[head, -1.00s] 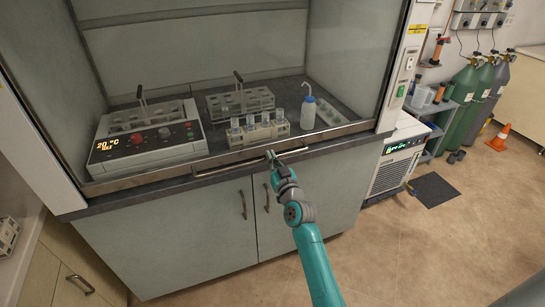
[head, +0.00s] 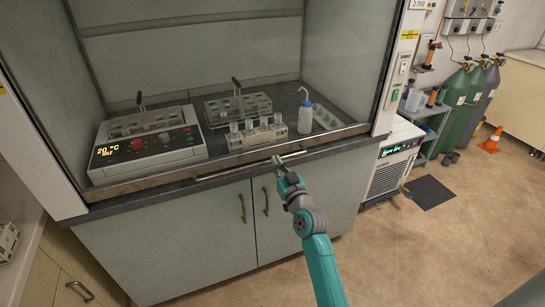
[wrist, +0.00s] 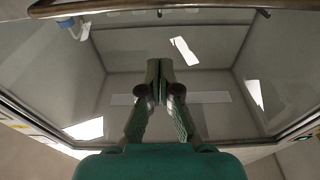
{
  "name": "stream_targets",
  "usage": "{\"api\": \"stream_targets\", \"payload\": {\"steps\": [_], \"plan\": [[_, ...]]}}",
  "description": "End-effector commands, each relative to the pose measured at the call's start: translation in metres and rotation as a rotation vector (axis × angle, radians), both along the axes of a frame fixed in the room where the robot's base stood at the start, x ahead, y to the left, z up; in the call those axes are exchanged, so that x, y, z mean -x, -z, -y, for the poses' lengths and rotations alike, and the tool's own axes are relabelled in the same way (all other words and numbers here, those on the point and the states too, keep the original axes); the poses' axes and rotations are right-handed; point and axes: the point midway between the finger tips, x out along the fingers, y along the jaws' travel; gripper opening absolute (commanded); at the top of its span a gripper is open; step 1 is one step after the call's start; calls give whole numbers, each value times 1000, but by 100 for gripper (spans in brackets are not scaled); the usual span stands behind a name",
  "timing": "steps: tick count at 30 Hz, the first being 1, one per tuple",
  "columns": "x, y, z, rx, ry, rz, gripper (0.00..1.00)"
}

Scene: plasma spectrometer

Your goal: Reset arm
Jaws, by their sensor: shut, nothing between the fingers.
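My teal and grey gripper (head: 277,162) is in front of the fume hood, by the metal handle bar (head: 232,170) along the hood's lower front edge. In the head view I cannot tell whether it touches the bar. In the wrist view the two fingers of my gripper (wrist: 160,68) are together, with nothing seen between them. The arm reaches up from the bottom of the head view.
In the hood stand a heating unit (head: 150,155), a tube rack (head: 238,106), a rack of glass vials (head: 257,138) and a wash bottle (head: 305,118). A chiller (head: 390,170), gas cylinders (head: 455,105) and an orange cone (head: 491,140) stand right. The floor right is largely clear.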

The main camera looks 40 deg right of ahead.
Motion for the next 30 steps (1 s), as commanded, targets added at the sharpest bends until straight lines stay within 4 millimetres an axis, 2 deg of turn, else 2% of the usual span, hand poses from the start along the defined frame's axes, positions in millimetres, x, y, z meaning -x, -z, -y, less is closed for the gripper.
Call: {"api": "stream_targets", "payload": {"steps": [3,7,20,23,25,30], "plan": [[18,3,-5,1,0,-1,0],[30,5,-9,0,0,0,0],[40,9,-14,-2,-1,-4,0],[51,23,-25,-12,-4,-18,0],[64,39,-39,-21,-7,-37,0],[111,79,-81,-47,-16,-86,0]]}}
